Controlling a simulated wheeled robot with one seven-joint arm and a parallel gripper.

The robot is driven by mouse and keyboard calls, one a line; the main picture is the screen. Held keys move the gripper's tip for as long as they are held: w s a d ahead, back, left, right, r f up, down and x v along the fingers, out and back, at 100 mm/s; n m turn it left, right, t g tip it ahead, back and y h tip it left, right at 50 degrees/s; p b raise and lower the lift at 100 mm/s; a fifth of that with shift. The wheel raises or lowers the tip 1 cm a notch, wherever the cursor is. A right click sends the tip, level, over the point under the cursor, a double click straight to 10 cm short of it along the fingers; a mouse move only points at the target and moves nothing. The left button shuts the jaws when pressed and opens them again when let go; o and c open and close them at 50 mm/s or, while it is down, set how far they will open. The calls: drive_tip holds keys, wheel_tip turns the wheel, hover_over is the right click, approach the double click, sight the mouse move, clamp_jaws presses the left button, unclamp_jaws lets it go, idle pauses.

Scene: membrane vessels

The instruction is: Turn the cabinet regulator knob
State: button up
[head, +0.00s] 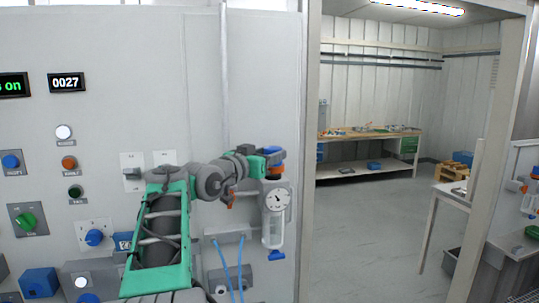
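The regulator (275,212) is mounted on the right part of the grey cabinet front. It has a round white dial gauge (277,200), a clear bowl below it and a blue piece at the bottom. My gripper (272,152) is at the knob's height, at the end of my arm reaching in from the left. It overlaps the knob in the picture. The fingers are small and partly hidden, so I cannot tell whether they touch the knob or are shut on it.
The cabinet front (200,90) carries several other knobs and buttons at left, including a green knob (28,221) and a blue knob (95,237). Blue hoses (226,268) hang below my arm. A doorway at right opens onto clear floor and a workbench (375,137).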

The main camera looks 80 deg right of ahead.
drive_tip(key=c, duration=0.8)
drive_tip(key=shift+o, duration=0.2)
